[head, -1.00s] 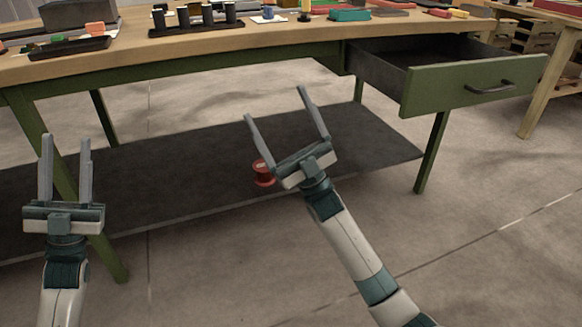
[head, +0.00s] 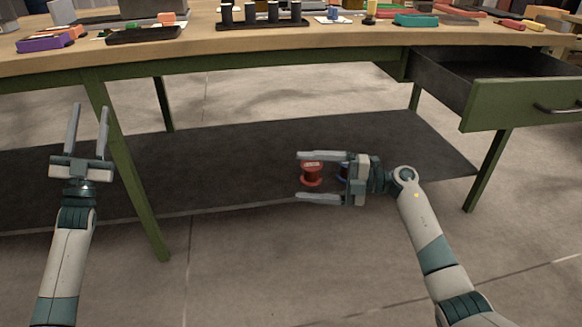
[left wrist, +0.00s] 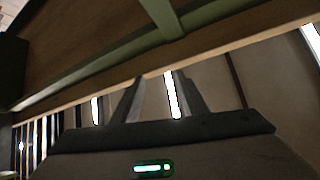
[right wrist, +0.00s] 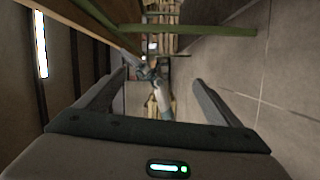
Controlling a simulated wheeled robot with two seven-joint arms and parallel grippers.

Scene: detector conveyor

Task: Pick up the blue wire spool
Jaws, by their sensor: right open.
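A blue object (head: 343,172), seemingly the blue spool, shows as a sliver on the dark lower shelf (head: 240,160) of the workbench. My right gripper (head: 299,176) hides most of it in the head view. A red spool (head: 312,173) stands just left of it, between the right gripper's fingers as seen from the head. I cannot tell how far the fingers are above it. The right gripper is open and empty; its spread fingers also show in the right wrist view (right wrist: 152,85). My left gripper (head: 89,108) is open and empty, left of the bench leg.
A green bench leg (head: 130,180) stands between my grippers. The wooden bench top (head: 270,40) overhangs the shelf and carries several small items. A green drawer (head: 520,103) is pulled open at the right. The floor in front is clear.

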